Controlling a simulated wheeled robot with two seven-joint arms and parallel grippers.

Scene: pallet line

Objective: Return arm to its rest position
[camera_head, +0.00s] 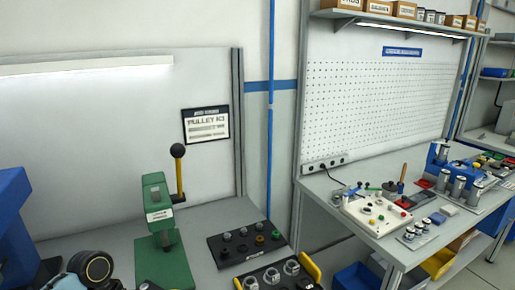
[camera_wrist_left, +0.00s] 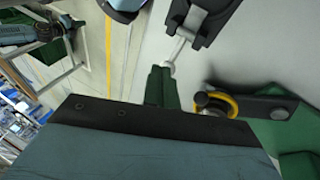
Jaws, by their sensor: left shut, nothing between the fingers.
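In the head view, part of my left arm (camera_head: 92,268) shows at the bottom left, with a round black joint. Its gripper is not clearly visible there. My right gripper is in neither view.
A green lever press (camera_head: 160,220) stands on the grey bench, right of my arm. Beside it are a black tray (camera_head: 222,263) of round parts and another tray with yellow handles (camera_head: 311,266). A blue machine (camera_head: 12,225) stands at left. A cluttered bench (camera_head: 335,205) is at right.

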